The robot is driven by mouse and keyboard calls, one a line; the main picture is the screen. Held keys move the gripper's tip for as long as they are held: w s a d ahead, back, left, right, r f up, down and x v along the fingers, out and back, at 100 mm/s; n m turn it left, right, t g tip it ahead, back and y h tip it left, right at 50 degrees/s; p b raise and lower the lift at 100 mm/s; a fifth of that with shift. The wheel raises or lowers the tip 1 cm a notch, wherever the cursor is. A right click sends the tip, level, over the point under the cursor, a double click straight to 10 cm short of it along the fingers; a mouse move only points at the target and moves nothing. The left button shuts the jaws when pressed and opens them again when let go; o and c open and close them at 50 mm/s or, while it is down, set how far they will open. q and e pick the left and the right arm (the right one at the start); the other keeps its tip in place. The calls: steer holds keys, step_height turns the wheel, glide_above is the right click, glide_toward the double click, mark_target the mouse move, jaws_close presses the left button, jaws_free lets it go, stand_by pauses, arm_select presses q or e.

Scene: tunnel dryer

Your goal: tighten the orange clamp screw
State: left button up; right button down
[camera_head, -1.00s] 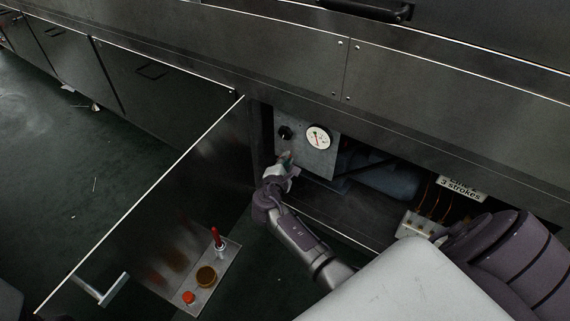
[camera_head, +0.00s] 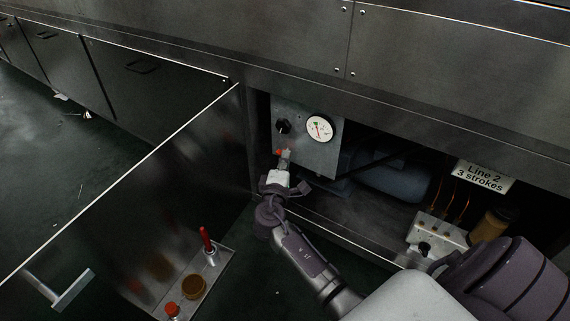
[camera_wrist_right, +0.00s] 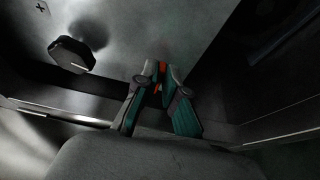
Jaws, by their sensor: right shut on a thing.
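The orange clamp screw (camera_head: 279,152) is a small orange piece at the lower left of the grey gauge panel (camera_head: 318,160), inside the open cabinet bay. In the right wrist view, a bit of its orange (camera_wrist_right: 162,67) shows between the fingertips; most of it is hidden. My right gripper (camera_head: 286,156) reaches up to the panel's lower edge. In the right wrist view its green-padded fingers (camera_wrist_right: 161,80) converge and are shut on the orange screw. My left gripper is in neither view.
A black knob (camera_head: 283,127) and a white dial gauge (camera_head: 319,128) sit above the screw. The open door (camera_head: 140,190) stands left. A plate (camera_head: 205,280) carries a red-handled tool and jars. A "Line 2 3 strokes" sign (camera_head: 482,177) hangs right, above a pump block (camera_head: 440,232).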

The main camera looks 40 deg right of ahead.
steer(key=shift+d, duration=0.1)
steer(key=c, duration=1.3)
jaws_free()
steer(key=shift+o, duration=0.2)
steer(key=v, duration=1.2)
